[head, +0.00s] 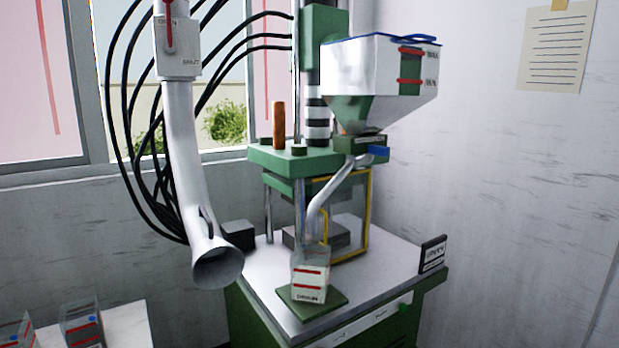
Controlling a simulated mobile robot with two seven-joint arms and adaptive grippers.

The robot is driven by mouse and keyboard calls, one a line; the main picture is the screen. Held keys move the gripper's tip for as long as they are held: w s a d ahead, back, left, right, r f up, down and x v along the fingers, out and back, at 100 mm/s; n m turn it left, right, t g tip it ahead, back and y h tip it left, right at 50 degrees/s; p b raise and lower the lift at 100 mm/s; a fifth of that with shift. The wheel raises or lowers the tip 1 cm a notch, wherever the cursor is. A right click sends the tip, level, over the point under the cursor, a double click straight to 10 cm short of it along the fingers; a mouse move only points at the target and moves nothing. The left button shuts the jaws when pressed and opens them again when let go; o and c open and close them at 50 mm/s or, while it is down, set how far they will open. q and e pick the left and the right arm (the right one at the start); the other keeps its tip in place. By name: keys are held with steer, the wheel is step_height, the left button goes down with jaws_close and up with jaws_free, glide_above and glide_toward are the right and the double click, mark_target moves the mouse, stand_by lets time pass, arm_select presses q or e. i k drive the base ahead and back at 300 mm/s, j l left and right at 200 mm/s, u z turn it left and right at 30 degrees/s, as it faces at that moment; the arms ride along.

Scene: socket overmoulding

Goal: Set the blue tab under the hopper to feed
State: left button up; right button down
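The blue tab (378,151) sticks out to the right below the hopper (365,75), at the green block (350,146) under its throat. A small dark label (370,139) sits just above the tab, but its text is too small to read. I cannot tell which setting the tab is in. The hopper is white above and green below, with red level marks on its right face. Neither of my grippers is in view.
A pale duct (185,150) with a flared mouth hangs left of the green machine. Black hoses (140,110) loop behind it. A clear labelled box (310,278) stands below the machine's chute (325,195). Clear bins are at lower left. Space right of the tab is clear.

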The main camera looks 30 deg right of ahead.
mark_target(378, 150)
steer(key=z, duration=1.25)
steer(key=i+l+z, duration=0.15)
steer(key=i+z, duration=0.2)
steer(key=i, duration=0.05)
